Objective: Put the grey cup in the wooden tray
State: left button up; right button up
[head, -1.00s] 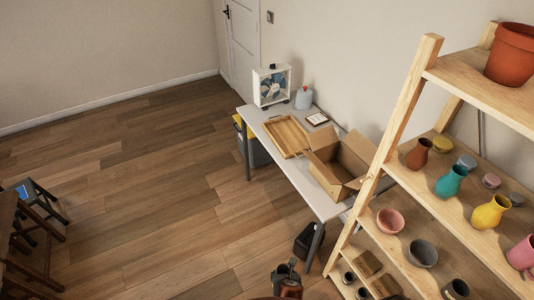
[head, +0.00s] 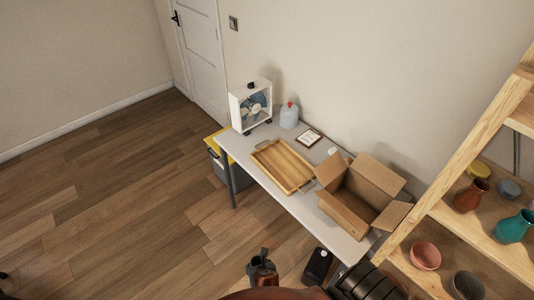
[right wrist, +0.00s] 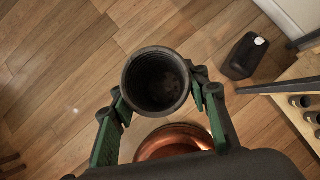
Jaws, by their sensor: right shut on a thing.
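The wooden tray (head: 283,166) lies empty on the white table in the head view, left of an open cardboard box. My right gripper (head: 262,268) is low at the bottom of the head view, in front of the table and apart from it. In the right wrist view my right gripper (right wrist: 160,98) has its green-sided fingers shut on either side of the dark grey cup (right wrist: 155,82). I look into the cup's open mouth, and it appears empty. In the head view the cup is too small and dark to tell from the gripper. My left gripper is not in view.
The cardboard box (head: 361,191) stands at the table's right part. A white framed box (head: 250,106), a grey bottle (head: 289,115) and a small frame (head: 307,138) stand behind the tray. A black container (head: 318,265) is on the floor. A pottery shelf (head: 465,165) rises at right.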

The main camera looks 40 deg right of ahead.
aim_at(283, 165)
jog(key=i, duration=2.7)
jog(key=z, duration=3)
